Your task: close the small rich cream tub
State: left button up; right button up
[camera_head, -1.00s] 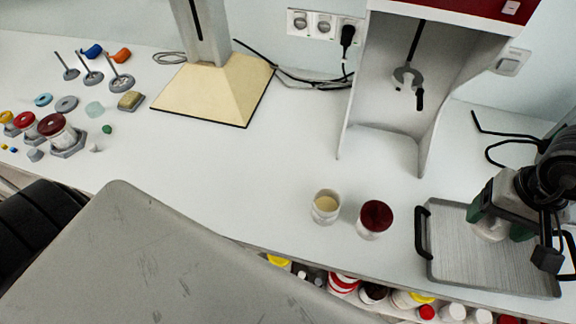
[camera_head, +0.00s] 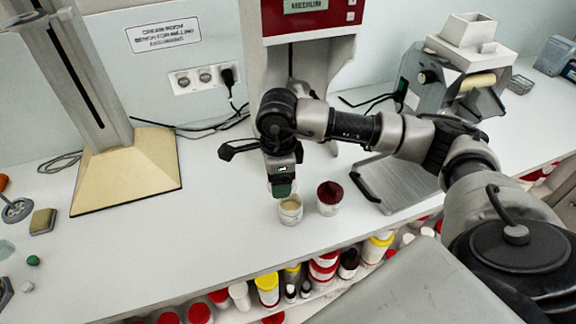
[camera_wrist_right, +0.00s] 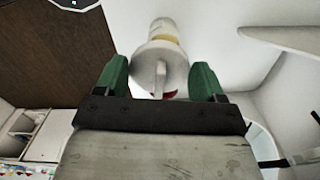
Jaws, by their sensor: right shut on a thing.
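The small cream tub (camera_head: 290,212) stands open on the white bench, pale cream showing at its top. My right gripper (camera_head: 282,190), with green fingers, points down just above it and partly covers it. In the right wrist view the gripper (camera_wrist_right: 160,66) is shut on a white round lid (camera_wrist_right: 147,68) with a raised ridge. A pale tub with a yellowish band (camera_wrist_right: 165,32) shows beyond the lid. Whether the lid touches the tub is unclear; the head view does not show the lid clearly. My left gripper is not in view.
A jar with a dark red lid (camera_head: 330,193) stands close to the right of the tub. A metal tray (camera_head: 395,185) lies further right, under my arm. The red-topped machine (camera_head: 310,18) stands behind. Bench space left of the tub is clear.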

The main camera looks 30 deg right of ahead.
jog(key=m, duration=0.1)
jog(key=d+m, duration=0.1)
jog(key=m, duration=0.1)
jog(key=shift+w+f, duration=0.1)
jog(key=shift+w, duration=0.05)
jog(key=m, duration=0.2)
jog(key=shift+w+d+f+m+p, duration=0.1)
jog(key=shift+d+m+p, duration=0.15)
jog(key=shift+m+p, duration=0.05)
jog(key=m, duration=0.1)
jog(key=d+m, duration=0.1)
jog(key=m, duration=0.1)
jog(key=shift+f, duration=0.15)
jog(key=shift+w+d+f+m, duration=0.1)
jog(key=shift+d+f+m, duration=0.15)
jog(key=shift+m, duration=0.45)
pick_arm(q)
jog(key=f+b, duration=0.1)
jog(key=b, duration=0.1)
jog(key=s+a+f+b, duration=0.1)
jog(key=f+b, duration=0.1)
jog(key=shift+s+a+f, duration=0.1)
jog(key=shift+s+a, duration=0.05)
pick_arm(e)
notch_tip(320, 180, down, 6)
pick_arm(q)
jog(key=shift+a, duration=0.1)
pick_arm(e)
jog(key=shift+f, duration=0.1)
